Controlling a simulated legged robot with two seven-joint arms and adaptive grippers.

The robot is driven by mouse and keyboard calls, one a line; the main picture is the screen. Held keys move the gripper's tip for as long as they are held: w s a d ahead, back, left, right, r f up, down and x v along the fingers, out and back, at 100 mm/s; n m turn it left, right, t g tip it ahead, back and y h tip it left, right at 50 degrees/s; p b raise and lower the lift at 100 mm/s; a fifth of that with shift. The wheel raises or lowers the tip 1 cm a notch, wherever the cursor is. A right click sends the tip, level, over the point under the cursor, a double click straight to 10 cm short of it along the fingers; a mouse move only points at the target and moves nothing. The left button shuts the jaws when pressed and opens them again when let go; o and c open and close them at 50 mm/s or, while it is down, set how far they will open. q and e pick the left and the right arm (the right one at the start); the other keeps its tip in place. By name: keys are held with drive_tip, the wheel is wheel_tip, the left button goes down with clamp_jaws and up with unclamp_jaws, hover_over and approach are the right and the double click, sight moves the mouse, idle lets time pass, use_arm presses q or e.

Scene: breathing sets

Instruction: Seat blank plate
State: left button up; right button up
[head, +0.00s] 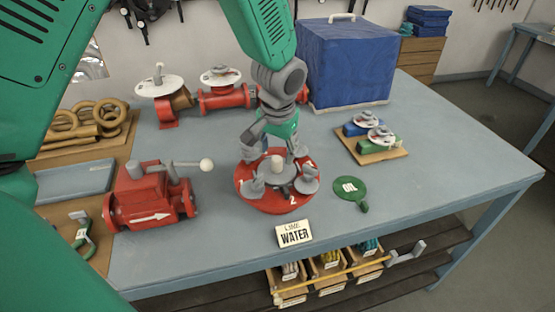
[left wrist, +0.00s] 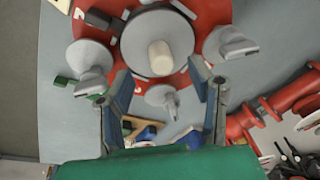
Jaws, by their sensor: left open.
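A red round flange (head: 272,203) with a number 2 on its front stands on the blue-grey table. On it lies a grey disc (head: 262,172) with a cream peg; several grey wing-shaped clamps stand around it. The flange (left wrist: 215,15), disc (left wrist: 157,40) and clamps also show in the left wrist view. My left gripper (head: 276,152) is over the back of the flange, its fingers open and empty; the left wrist view shows them apart (left wrist: 162,85) beyond the disc's edge. A green paddle-shaped plate (head: 348,190) marked OIL lies flat to the right. My right gripper is out of view.
A "LINE WATER" sign (head: 294,234) stands in front. A red valve (head: 150,198) with a white-knobbed lever is at left. Red pipe fittings (head: 225,98) and a blue covered box (head: 345,62) are behind. A wooden board (head: 374,154) carries small valves. The table's right side is clear.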

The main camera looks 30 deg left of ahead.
sight(278, 178)
use_arm(q)
wheel_tip(278, 178, up, 8)
drive_tip(key=s+d, duration=0.1)
drive_tip(key=shift+f, duration=0.25)
drive_tip(key=shift+s+f, duration=0.1)
drive_tip(key=shift+f, duration=0.05)
